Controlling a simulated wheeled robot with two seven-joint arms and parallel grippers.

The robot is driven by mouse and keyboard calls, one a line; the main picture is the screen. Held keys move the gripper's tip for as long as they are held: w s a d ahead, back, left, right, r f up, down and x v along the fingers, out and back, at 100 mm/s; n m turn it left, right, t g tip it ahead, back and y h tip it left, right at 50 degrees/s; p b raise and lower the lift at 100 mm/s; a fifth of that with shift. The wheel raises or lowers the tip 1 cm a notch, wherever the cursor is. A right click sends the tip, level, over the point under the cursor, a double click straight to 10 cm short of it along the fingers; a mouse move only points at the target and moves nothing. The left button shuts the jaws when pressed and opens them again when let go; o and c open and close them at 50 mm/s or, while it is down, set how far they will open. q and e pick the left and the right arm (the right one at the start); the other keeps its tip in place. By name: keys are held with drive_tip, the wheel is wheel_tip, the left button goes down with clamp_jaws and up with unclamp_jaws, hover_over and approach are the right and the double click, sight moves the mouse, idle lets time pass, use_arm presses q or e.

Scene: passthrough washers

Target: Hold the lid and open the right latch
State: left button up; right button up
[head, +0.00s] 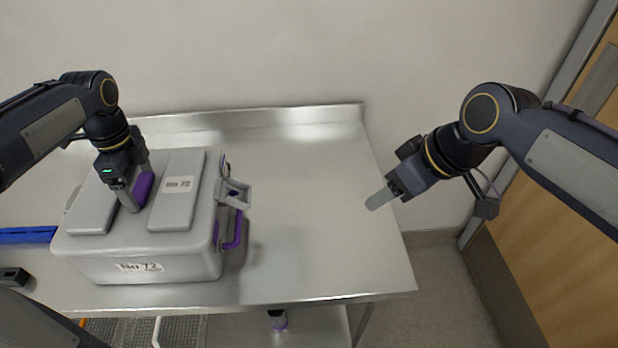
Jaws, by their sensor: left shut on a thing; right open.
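A grey lidded case (145,265) stands on the left part of the metal table. Its lid (177,190) lies on top and has a purple handle (144,187) in the middle. My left gripper (134,198) is shut on the purple handle from above, and its fingers hide part of it. The right latch (234,194) is a grey piece sticking out from the case's right side near the lid's edge. A purple side handle (235,232) hangs below it. My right gripper (379,198) is open and empty, well to the right of the latch, over the table's right edge.
The steel table (310,230) is bare between the case and my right gripper. A raised lip runs along its back by the wall. A blue object (27,235) lies left of the case. A wooden door (575,240) stands at the far right.

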drive_tip(key=shift+s+d, duration=0.2)
drive_tip(key=shift+d, duration=0.05)
drive_tip(key=shift+a+f, duration=0.1)
drive_tip(key=c, duration=0.8)
drive_tip(key=a+f+m+g, duration=0.1)
drive_tip(key=a+f+m+y, duration=0.1)
drive_tip(key=a+f+m+g, duration=0.1)
drive_tip(key=shift+w+a+f+g+y, duration=0.3)
drive_tip(key=shift+a+y, duration=0.1)
clamp_jaws()
drive_tip(key=w+a+f+m+g+y, duration=0.1)
drive_tip(key=w+a+f+m+y, duration=0.1)
drive_tip(key=m, duration=0.5)
drive_tip(key=w+a+f+m+y, duration=0.3)
drive_tip(key=a+f+m+y, duration=0.2)
drive_tip(key=a+f+m, duration=0.1)
drive_tip(key=w+a+f+m+g+y, duration=0.1)
drive_tip(key=w+a+f+m+y, duration=0.2)
drive_tip(key=m, duration=0.5)
drive_tip(key=shift+w+a+f+g+y, duration=0.3)
drive_tip(key=shift+a+f+y, duration=0.2)
drive_tip(key=shift+a+y, duration=0.15)
drive_tip(key=shift+a+f+m+y, duration=0.15)
drive_tip(key=shift+m+y, duration=0.1)
drive_tip(key=shift+m, duration=0.25)
drive_tip(key=a, duration=0.9)
drive_tip(key=shift+s+a, duration=0.3)
drive_tip(key=shift+s, duration=0.1)
